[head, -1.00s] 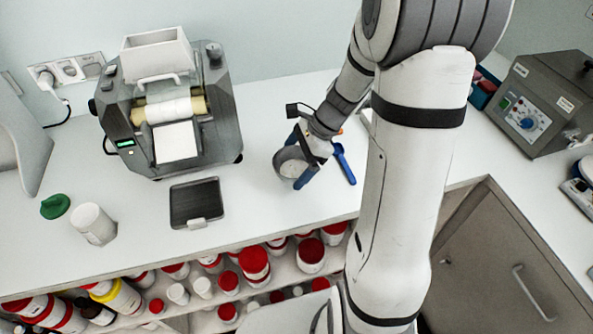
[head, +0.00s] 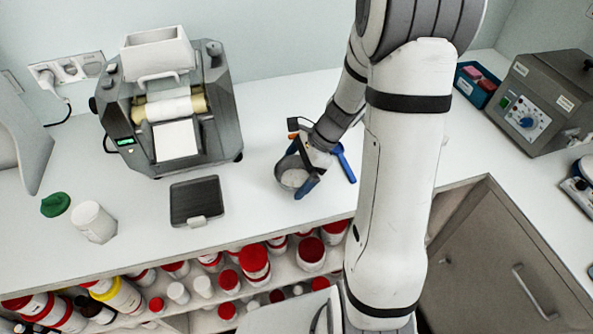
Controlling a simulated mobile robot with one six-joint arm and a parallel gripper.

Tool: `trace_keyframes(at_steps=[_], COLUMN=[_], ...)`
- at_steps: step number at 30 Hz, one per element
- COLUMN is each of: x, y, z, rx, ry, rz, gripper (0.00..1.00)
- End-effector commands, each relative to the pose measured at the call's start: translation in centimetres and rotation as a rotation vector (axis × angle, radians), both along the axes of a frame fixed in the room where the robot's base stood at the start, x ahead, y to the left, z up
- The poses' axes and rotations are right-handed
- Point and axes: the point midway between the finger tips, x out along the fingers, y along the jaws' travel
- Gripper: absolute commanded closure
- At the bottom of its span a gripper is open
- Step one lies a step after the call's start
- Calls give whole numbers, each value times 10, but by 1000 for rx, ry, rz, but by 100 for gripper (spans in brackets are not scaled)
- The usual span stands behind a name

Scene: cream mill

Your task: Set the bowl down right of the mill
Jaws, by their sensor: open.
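The mill (head: 170,112) is a grey machine with rollers and a white hopper, standing at the back left of the counter in the head view. The bowl (head: 287,171) is grey with pale contents and sits on the counter to the right of the mill, apart from it. My gripper (head: 305,175) is at the bowl's right side with its blue-tipped fingers open. The wrist and fingers hide part of the bowl's right rim, and I cannot tell whether a finger touches it.
A dark tray (head: 196,201) is in front of the mill. A white jar (head: 93,222) and green lid (head: 55,205) are at left. A grey device (head: 545,98) stands at right. Red-lidded jars fill the shelf below.

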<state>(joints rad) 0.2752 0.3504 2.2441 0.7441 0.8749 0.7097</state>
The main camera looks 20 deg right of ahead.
Motion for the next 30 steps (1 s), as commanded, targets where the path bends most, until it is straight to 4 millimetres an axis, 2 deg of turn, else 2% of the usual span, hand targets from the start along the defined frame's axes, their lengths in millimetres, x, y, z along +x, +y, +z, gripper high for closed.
trace_keyframes(at_steps=[5,15,21,26,30], x=[1,1,0,-7,-33], y=[-10,-49,-63,-59,-39], z=[16,76,98,109,125], rx=[-1,-2,-1,-33,-146], ry=[-5,-5,-2,-35,-158], rz=[-3,-3,-2,62,299], gripper=[0,0,0,0,0])
